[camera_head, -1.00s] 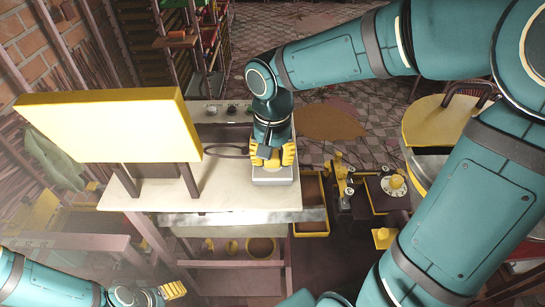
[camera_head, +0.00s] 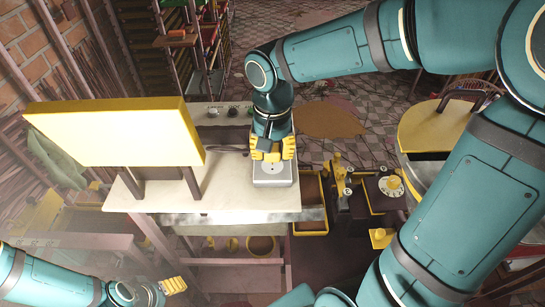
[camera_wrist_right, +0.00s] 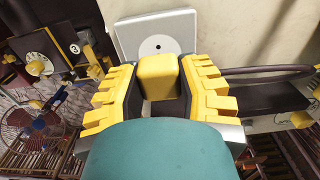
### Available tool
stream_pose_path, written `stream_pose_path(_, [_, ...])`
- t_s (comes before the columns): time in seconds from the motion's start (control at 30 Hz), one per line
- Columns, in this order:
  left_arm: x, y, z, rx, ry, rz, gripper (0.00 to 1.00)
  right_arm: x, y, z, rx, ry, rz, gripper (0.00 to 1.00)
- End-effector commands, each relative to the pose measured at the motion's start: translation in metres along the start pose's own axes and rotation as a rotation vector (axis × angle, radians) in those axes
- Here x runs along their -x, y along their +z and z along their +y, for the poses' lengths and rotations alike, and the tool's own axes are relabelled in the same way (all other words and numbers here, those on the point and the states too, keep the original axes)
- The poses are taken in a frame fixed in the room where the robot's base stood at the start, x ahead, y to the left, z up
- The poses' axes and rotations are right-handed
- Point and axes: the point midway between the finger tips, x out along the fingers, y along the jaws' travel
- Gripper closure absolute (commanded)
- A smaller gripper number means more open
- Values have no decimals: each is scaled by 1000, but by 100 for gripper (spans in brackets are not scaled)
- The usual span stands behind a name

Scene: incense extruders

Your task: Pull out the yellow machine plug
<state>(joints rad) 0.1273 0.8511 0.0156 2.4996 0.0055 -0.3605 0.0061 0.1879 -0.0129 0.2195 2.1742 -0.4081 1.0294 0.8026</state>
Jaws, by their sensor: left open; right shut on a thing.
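The yellow plug (camera_wrist_right: 158,74) is a small yellow block between the fingers of my right gripper (camera_wrist_right: 160,88), which is shut on it. In the head view my right gripper (camera_head: 272,148) is over the right part of the pale worktop. A square light-grey socket plate (camera_wrist_right: 180,27) with a dark round hole in its middle is beyond the plug, and the plug appears apart from it. The plate also shows in the head view (camera_head: 272,180), its face partly uncovered. My left gripper (camera_head: 174,285) is open at the lower left, away from the plate.
A big yellow-framed panel (camera_head: 115,135) stands on the left of the worktop (camera_head: 225,195). A machine with a white dial (camera_head: 391,186) and a yellow tray (camera_head: 310,228) are to the right. A round yellow-topped table (camera_head: 430,125) is further right.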

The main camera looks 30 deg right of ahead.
Motion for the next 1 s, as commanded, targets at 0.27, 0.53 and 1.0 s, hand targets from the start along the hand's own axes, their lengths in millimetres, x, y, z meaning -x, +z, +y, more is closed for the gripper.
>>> stream_pose_path(0.27, [8,-1,3,0,0,0,34,12,0,0,0,0,0,100])
stream_pose_path(0.53, [16,-2,6,0,0,0,34,21,0,0,0,0,0,100])
stream_pose_path(1.0, [23,-2,9,0,0,0,34,32,0,0,0,0,-1,100])
